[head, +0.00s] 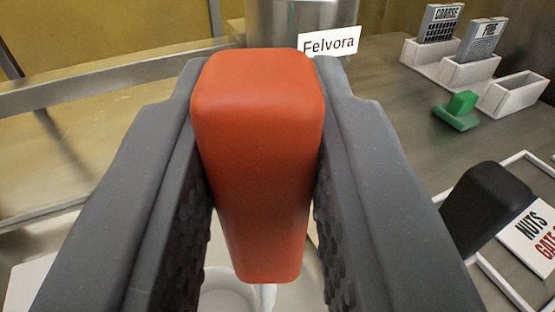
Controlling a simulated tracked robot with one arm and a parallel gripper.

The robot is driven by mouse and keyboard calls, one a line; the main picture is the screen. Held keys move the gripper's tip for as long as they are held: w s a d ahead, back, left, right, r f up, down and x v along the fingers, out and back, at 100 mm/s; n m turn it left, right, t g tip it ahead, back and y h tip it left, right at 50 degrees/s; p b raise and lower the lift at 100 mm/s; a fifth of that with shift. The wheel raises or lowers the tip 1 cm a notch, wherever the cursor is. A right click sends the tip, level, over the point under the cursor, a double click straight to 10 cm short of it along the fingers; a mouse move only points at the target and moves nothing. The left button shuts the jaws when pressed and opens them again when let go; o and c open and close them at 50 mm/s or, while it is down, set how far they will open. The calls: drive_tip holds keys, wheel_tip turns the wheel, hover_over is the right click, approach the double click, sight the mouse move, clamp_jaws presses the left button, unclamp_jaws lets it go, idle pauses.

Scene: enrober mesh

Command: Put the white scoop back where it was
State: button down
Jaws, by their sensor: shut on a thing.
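My gripper (258,170) is shut on an upright red handle (258,130), with one grey finger pressed to each side. Below the handle's lower end a white stem and a round white bowl (225,292) show, partly cut off by the frame's bottom edge. They look like the white scoop under its red handle, but the join is mostly hidden by the handle and fingers.
A metal cylinder (290,22) stands behind a "Felvora" card (329,45). At right are white holders (515,93) with "COARSE" and "FINE" plates, one holder empty, a green piece (457,110), a black block (485,208) and a "NUTS" card (532,235) by a white frame. A metal rail (90,90) crosses at left.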

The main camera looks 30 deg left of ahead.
sight(268, 264)
drive_tip(key=shift+f, duration=1.6)
drive_tip(key=c, duration=1.3)
unclamp_jaws()
drive_tip(key=shift+f, duration=0.1)
drive_tip(key=b+v, duration=0.9)
drive_tip(key=v, duration=0.3)
drive_tip(key=shift+b, duration=0.3)
